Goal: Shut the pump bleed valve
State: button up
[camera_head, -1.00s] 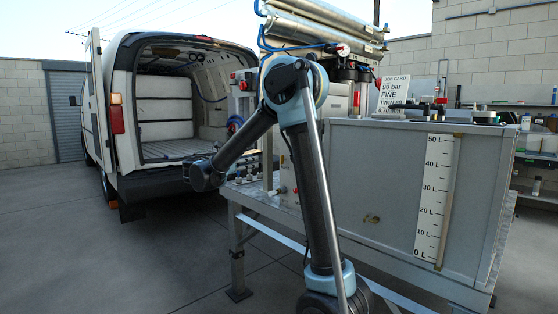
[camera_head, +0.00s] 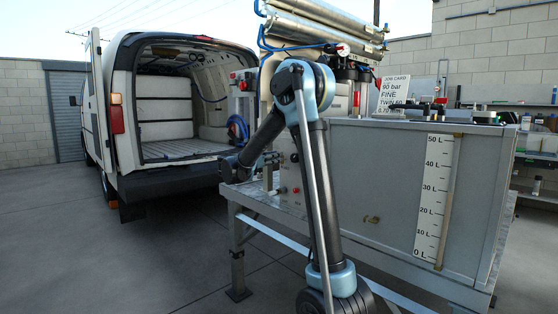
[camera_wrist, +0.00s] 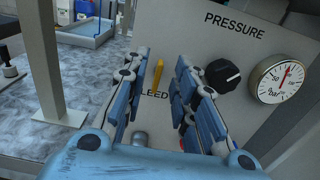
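The pump bleed valve shows as a slim yellow lever (camera_wrist: 158,76) on a grey panel (camera_wrist: 208,50) in the wrist view. It stands nearly upright, leaning slightly, above a label of which only "LEED" is readable. My gripper (camera_wrist: 162,62) is open, with one blue finger left of the lever and the other right of it. I see a gap on both sides of the lever; whether the fingers reach its depth I cannot tell. In the head view the valve is hidden behind my arm, and my gripper is mostly hidden too.
A black PRESSURE knob (camera_wrist: 223,75) and a round gauge (camera_wrist: 282,82) sit right of my gripper on the panel. A metal post (camera_wrist: 42,55) stands at left. In the head view a large grey tank (camera_head: 385,180) is on the bench, and a van (camera_head: 165,120) stands behind.

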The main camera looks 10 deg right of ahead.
jog(key=shift+x, duration=1.55)
grip_shut()
